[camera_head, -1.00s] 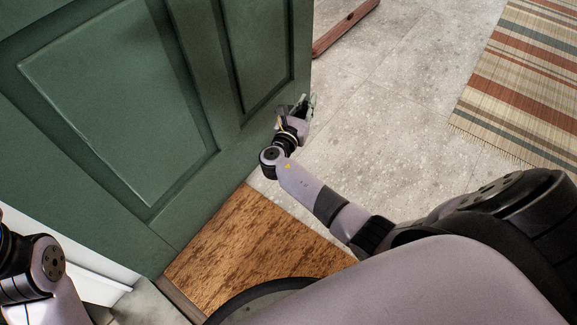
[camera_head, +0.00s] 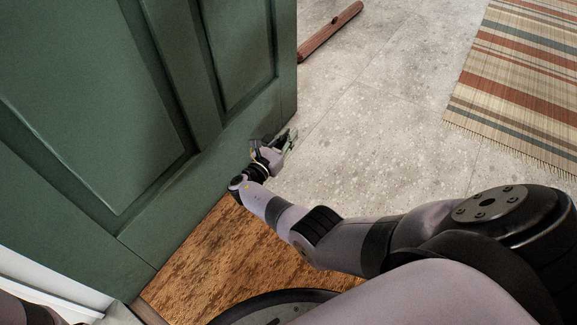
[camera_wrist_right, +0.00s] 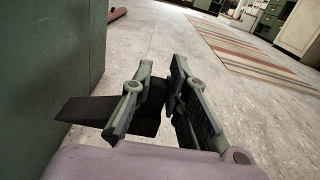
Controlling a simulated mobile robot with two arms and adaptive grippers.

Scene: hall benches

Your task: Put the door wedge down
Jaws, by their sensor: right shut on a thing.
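The door wedge (camera_wrist_right: 88,110) is a dark, flat, tapering piece in the wrist view. My right gripper (camera_head: 287,140) is shut on it, and the wedge sticks out to the left past the left finger, towards the door. The gripper also shows in the wrist view (camera_wrist_right: 161,68). In the head view the gripper is low beside the bottom corner of the green panelled door (camera_head: 222,95). The wedge is too small to make out clearly there. I cannot tell whether it touches the floor or the door. My left gripper is out of view.
Grey speckled floor (camera_head: 350,135) lies free to the right of the gripper. A brown doormat (camera_head: 225,255) lies in front of the door. A striped rug (camera_head: 525,80) is at the right. A reddish-brown bar (camera_head: 330,32) lies on the floor beyond the door edge.

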